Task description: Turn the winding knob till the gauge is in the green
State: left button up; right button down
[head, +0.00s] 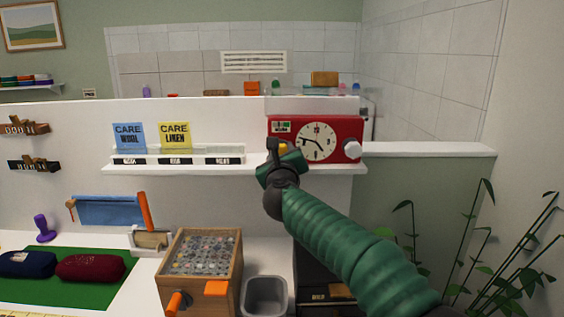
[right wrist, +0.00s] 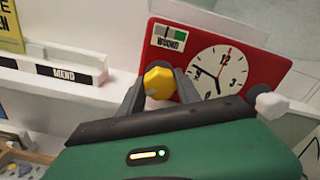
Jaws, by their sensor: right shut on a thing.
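A red clock box (head: 345,130) with a round white dial (head: 318,142) stands on the white shelf. Its small gauge (head: 281,127) is at the upper left of the front, and in the right wrist view the gauge (right wrist: 169,38) shows pale and green parts above a label; its pointer is too small to read surely. My right gripper (head: 279,149) reaches up to the box's lower left. In the right wrist view its two fingers are shut on the yellow winding knob (right wrist: 158,83), one on each side. My left gripper is not in view.
A white knob (head: 352,149) sticks out at the box's right. Blue (head: 129,136) and yellow (head: 174,135) care cards stand left on the shelf. Below are a wooden box (head: 170,285) of small grey pieces and a grey bin (head: 265,297). Plants (head: 480,240) stand at right.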

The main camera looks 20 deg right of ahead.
jog(key=m+b, duration=0.2)
jog(key=m, duration=0.2)
jog(key=shift+f, duration=0.1)
jog(key=shift+m+b, duration=0.5)
jog(key=shift+m, duration=0.3)
jog(key=shift+r, duration=0.25)
jog(key=c, duration=1.2)
grip_release()
jog(key=o, duration=0.3)
jog(key=shift+w+f, duration=0.2)
jog(key=shift+o, duration=0.2)
jog(key=shift+s+r, duration=0.1)
jog(key=shift+s, duration=0.05)
